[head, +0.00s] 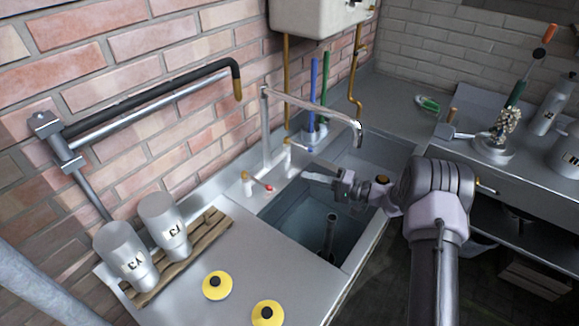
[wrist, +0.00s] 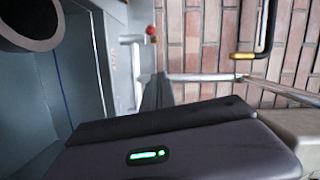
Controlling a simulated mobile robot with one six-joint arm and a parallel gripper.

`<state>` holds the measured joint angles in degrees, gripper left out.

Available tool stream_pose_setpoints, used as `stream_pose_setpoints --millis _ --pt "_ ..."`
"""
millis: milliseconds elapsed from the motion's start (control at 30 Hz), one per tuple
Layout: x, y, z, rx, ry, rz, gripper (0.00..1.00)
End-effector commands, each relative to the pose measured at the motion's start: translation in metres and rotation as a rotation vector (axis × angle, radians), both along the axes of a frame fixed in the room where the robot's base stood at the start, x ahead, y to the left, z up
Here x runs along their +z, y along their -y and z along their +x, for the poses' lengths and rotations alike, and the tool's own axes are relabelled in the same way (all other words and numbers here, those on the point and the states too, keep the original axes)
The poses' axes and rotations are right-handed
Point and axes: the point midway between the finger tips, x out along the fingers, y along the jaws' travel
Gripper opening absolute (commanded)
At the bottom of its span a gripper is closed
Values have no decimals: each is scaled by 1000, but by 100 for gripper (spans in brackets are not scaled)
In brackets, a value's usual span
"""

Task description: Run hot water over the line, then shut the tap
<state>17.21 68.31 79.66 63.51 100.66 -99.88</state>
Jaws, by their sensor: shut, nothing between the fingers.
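The sink (head: 292,217) is set in the steel counter. The tap's spout (head: 310,107) rises at the back and arches right over the sink; I see no water at its mouth. The red-marked tap handle (head: 258,181) stands left of the spout's foot, and the blue-marked handle (head: 297,147) stands to its right. My gripper (head: 308,176) is shut and empty above the sink's back edge, apart from both handles. In the wrist view, the gripper (wrist: 158,85) points up, with the red mark (wrist: 152,31) ahead. The line, apparently the black wall pipe (head: 150,98), ends in a brass tip (wrist: 240,55).
Two yellow discs (head: 217,286) lie on the front counter. Blue and green brushes (head: 313,85) stand behind the spout. A white heater (head: 315,22) hangs above. A dark standpipe (head: 330,232) rises in the sink.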

Motion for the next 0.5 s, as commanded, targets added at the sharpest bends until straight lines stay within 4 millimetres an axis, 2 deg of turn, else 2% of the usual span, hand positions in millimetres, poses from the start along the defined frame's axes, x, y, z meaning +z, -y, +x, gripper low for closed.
stream_pose_setpoints --millis 67,167,500 --pt "-4 -3 3 -7 9 6 0" --pt "-5 -17 9 -5 10 6 0" --pt "-10 -85 39 -3 7 3 0"
